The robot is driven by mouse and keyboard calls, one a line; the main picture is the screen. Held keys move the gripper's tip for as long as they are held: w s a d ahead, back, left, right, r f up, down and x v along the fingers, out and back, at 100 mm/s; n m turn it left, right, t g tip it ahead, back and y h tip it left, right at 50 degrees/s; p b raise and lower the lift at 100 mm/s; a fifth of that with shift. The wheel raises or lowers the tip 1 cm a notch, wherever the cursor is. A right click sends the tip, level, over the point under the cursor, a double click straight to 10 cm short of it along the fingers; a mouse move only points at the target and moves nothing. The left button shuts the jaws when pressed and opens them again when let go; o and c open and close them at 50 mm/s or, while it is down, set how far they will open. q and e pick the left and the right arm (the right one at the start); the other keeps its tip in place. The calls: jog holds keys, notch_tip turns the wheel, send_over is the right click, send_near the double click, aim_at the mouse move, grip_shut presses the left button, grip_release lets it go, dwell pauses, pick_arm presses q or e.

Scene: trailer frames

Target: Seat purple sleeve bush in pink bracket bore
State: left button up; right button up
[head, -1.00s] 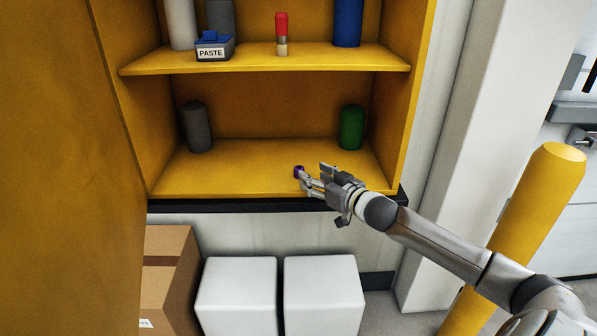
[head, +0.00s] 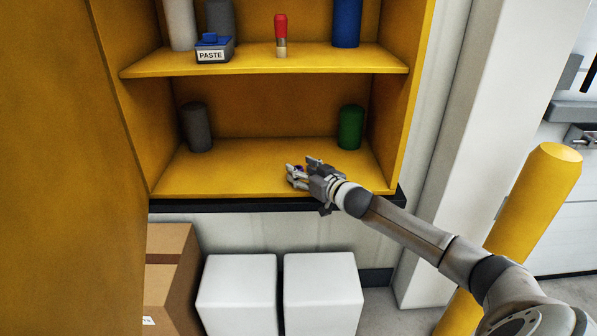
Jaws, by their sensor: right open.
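The purple sleeve bush (head: 299,168) is on the lower shelf of the yellow cabinet, mostly hidden by my right gripper. My right gripper (head: 298,172) is open, reaching in from the right low over the shelf, with its fingers around or right beside the bush. I cannot tell whether the fingers touch it. The pink bracket does not show in this view. My left gripper is not in view.
The lower shelf (head: 230,180) also holds a grey cylinder (head: 196,128) and a green cylinder (head: 350,128) at the back. The upper shelf (head: 350,62) holds a PASTE box (head: 214,50), a red-capped tube (head: 281,36) and a blue cylinder (head: 347,22). The shelf's middle is clear.

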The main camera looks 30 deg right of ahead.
jog(key=c, duration=1.1)
grip_shut()
jog(key=shift+r, duration=0.15)
